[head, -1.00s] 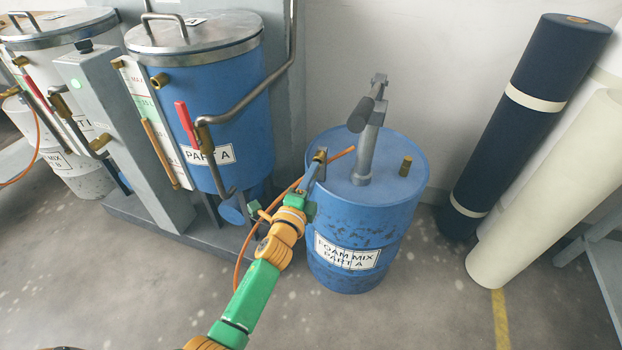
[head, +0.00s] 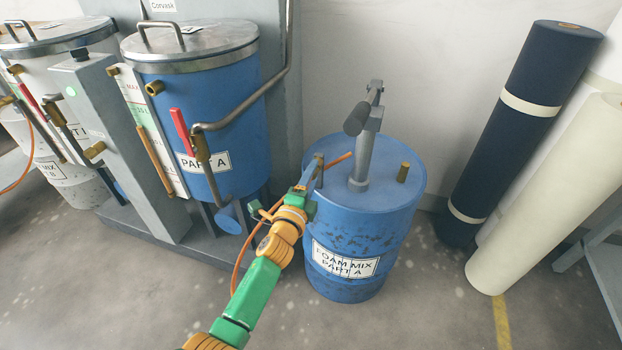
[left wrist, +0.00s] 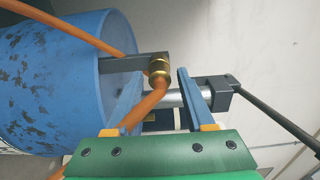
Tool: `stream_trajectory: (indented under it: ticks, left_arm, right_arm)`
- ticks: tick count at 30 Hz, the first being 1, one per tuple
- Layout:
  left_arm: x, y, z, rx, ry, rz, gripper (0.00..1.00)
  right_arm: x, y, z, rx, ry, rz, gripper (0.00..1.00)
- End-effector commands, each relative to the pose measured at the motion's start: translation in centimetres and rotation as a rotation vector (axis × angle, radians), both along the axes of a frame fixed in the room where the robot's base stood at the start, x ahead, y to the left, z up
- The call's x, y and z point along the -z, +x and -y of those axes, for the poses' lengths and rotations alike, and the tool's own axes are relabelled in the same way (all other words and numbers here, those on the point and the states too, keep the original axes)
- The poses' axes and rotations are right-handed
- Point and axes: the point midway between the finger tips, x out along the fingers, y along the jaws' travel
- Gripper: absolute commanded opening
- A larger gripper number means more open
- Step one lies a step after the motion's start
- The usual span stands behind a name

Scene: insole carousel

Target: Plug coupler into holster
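The brass coupler (left wrist: 158,70) on the end of an orange hose (left wrist: 150,100) is in the left wrist view. It meets the end of a grey bar (left wrist: 120,64), which appears to be the holster; how deeply it is seated cannot be told. My left gripper (left wrist: 160,78) has its blue fingers apart, one on each side of the coupler, with visible gaps. The hose bends past the left finger. In the head view my left gripper (head: 310,175) is at the left edge of the blue drum's top, where the coupler is small and partly hidden. My right gripper is in neither view.
A blue tank (head: 200,110) with a red-handled valve stands at left. Dark (head: 525,125) and cream (head: 550,195) rolls lean at right. The floor in front is clear.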

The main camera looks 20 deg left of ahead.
Motion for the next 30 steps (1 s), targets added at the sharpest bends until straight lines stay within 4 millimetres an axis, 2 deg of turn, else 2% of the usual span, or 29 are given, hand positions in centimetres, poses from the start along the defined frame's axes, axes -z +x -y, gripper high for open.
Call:
stream_trajectory:
  ticks: [12, 16, 22, 25, 30]
  left_arm:
    - [0.1, 0.0, 0.0, 0.0, 0.0, -0.002, 0.65]
    - [-0.2, -2.5, -0.1, 0.0, 0.0, -0.005, 0.65]
    - [0.0, -6.1, -0.2, 0.0, -0.001, -0.002, 0.65]
    - [0.0, -7.0, -0.3, 0.0, 0.0, -0.002, 0.65]
    - [0.0, -7.1, -0.3, 0.0, 0.0, 0.0, 0.65]
  right_arm:
    - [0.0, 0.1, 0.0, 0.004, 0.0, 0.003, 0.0]
    - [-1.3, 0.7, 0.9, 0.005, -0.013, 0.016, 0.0]
    - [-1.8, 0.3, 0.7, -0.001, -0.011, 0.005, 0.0]
    - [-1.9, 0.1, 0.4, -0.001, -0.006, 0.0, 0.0]
    - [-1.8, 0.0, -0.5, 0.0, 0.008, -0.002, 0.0]
